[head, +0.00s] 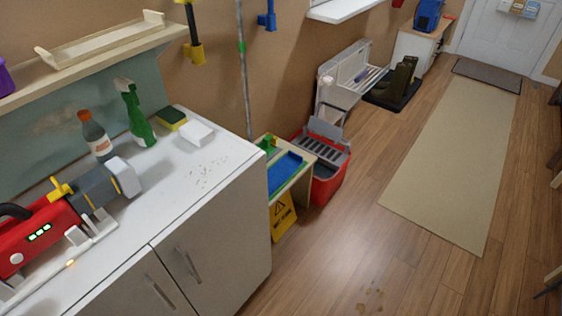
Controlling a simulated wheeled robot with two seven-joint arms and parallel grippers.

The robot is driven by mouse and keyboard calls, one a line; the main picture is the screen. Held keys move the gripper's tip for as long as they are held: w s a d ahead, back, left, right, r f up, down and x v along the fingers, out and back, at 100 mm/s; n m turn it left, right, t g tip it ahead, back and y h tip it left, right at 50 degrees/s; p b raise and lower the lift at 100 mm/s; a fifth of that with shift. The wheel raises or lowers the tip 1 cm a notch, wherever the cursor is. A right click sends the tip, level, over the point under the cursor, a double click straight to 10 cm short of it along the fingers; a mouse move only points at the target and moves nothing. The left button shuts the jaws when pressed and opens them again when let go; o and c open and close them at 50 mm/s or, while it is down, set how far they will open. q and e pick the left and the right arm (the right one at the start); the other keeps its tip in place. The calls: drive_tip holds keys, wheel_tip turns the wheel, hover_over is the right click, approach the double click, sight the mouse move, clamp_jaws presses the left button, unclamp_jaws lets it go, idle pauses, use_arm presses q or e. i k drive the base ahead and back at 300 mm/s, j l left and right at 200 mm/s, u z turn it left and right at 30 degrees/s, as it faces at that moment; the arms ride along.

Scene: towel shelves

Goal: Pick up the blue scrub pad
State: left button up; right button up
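I cannot surely pick out the blue scrub pad in the head view. A small blue-violet item (362,75) lies on the white slatted fold-down unit (345,92) by the wall; it is too small to identify. A flat blue piece (284,173) lies on a low wooden stand (302,155) beside the counter; it looks like a tray or mat. On the white counter (185,185) a yellow and green sponge (172,119) sits behind a white block (196,133). Neither of my grippers is in view.
The counter also holds a green spray bottle (137,115), an orange-capped bottle (96,137), a grey cylinder (92,188) and a red device (35,235). The wooden floor and beige runner (455,150) are mostly clear.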

sight(288, 164)
drive_tip(key=i+l+u, duration=0.1)
drive_tip(key=i+l, duration=0.2)
drive_tip(key=i+l+u, duration=0.1)
drive_tip(key=i+l, duration=0.15)
drive_tip(key=l, duration=0.15)
drive_tip(key=i+l, duration=0.25)
drive_tip(key=l, duration=0.15)
drive_tip(key=i+l+u, duration=0.15)
drive_tip(key=l, duration=0.25)
drive_tip(key=i+l+u, duration=0.1)
drive_tip(key=i+l, duration=0.25)
drive_tip(key=i+l+u, duration=0.1)
drive_tip(key=l, duration=0.45)
drive_tip(key=i+l+u, duration=0.1)
drive_tip(key=i+l, duration=0.2)
drive_tip(key=l, duration=0.15)
drive_tip(key=i+l, duration=0.2)
drive_tip(key=l, duration=0.25)
drive_tip(key=u, duration=0.05)
